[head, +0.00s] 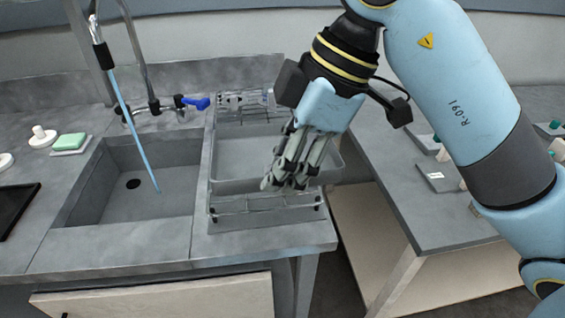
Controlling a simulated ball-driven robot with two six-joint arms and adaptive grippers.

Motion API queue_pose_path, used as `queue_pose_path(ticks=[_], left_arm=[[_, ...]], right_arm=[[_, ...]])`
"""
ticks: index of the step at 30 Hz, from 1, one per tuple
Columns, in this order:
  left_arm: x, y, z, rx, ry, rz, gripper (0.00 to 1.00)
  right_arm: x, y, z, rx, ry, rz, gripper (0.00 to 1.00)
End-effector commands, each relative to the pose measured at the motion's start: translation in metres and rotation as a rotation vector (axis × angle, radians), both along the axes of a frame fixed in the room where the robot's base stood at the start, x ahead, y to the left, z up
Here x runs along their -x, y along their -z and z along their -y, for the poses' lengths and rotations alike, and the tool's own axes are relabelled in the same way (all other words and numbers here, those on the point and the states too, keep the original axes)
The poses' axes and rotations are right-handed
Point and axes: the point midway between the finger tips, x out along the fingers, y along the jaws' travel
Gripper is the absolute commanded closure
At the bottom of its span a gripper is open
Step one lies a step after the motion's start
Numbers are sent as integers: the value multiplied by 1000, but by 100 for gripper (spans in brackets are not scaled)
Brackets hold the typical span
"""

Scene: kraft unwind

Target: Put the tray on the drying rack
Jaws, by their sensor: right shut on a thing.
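The grey tray (243,157) lies level over the wire drying rack (262,206), to the right of the sink. The rack's wire ends show behind and in front of the tray. I cannot tell whether the tray touches the rack or is slightly above it. My right gripper (286,184) reaches down from the upper right and is shut on the tray near its front right part, hiding that part. My left gripper is not in view.
The sink (130,195) with a hanging blue-tipped hose and a blue-handled tap (195,103) is to the left. A green sponge (70,142) and a black flat panel (15,208) lie further left. A gap separates this counter from the right bench (410,205).

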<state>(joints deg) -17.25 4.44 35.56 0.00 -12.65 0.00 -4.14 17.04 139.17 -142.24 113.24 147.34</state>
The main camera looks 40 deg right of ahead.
Motion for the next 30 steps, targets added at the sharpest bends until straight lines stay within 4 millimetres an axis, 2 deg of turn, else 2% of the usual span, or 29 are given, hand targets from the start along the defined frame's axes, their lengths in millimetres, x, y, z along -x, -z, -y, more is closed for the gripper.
queue_pose_path(ticks=[4, 7, 9, 16, 21, 26, 30], left_arm=[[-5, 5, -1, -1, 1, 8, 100], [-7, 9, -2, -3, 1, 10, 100], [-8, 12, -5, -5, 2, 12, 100], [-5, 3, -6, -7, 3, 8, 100], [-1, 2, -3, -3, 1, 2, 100], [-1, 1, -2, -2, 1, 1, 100], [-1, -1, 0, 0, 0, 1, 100]], right_arm=[[-4, 4, -4, 0, 1, 3, 100], [-14, 12, 1, 5, 0, 2, 100], [-27, 21, 9, 7, 2, 2, 100], [-78, 51, 34, 3, 3, 2, 100], [-101, 68, 46, 3, 1, 3, 100], [-107, 78, 49, 2, 0, 3, 100], [-106, 101, 49, 1, 1, 0, 100]])
